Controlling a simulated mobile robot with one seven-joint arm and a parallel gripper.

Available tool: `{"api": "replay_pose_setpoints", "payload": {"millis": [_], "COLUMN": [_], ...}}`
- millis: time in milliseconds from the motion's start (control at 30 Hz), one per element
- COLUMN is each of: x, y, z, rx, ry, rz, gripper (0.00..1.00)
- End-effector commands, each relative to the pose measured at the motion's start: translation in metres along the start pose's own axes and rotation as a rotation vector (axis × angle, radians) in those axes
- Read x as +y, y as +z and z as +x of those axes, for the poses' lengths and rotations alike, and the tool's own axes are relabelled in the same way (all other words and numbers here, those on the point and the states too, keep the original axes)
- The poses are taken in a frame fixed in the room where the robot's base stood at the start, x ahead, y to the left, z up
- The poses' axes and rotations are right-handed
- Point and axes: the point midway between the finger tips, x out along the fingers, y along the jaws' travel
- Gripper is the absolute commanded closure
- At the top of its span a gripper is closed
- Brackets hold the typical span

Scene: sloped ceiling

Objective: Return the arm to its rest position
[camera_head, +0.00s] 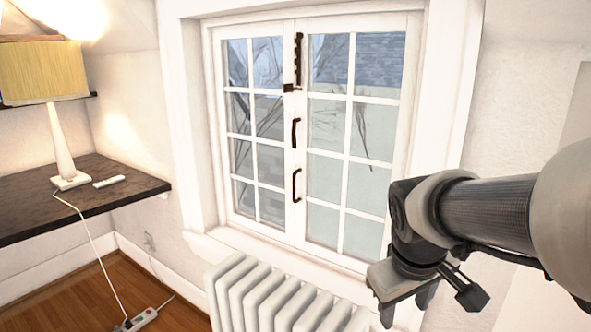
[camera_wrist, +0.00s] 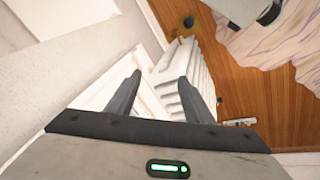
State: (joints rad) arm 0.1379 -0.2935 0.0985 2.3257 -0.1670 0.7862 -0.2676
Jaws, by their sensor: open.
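My arm reaches in from the right edge of the head view, bent at the wrist, with my gripper (camera_head: 402,300) pointing down in front of the window's lower right. In the wrist view, the two dark fingers of my gripper (camera_wrist: 158,90) stand apart with nothing between them. My gripper is open and empty. Below and beyond the fingers lie the white radiator (camera_wrist: 193,72) and the white sill area.
A closed white window (camera_head: 300,140) with dark handles is behind the radiator (camera_head: 262,295). At left, a dark shelf (camera_head: 100,200) holds a lamp (camera_head: 62,145) and a small white object (camera_head: 109,181). A power strip (camera_head: 140,318) lies on the wooden floor (camera_head: 75,300).

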Motion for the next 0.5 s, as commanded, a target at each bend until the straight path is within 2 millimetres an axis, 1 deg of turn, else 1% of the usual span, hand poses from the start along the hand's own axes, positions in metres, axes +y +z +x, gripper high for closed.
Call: {"api": "replay_pose_setpoints", "payload": {"millis": [33, 100, 200, 300, 467, 500], "x": [-0.007, -0.016, -0.028, -0.039, -0.056, -0.053], "y": [0.007, 0.016, 0.028, 0.039, 0.055, 0.052], "z": [-0.016, -0.031, -0.048, -0.061, -0.077, -0.091], "rx": [0.034, 0.068, 0.111, 0.147, 0.199, 0.199], "ry": [-0.002, -0.017, -0.043, -0.073, -0.127, -0.132], "rz": [0.048, 0.117, 0.199, 0.268, 0.363, 0.372], "gripper": [0.53, 0.53, 0.53, 0.53, 0.53, 0.53]}}
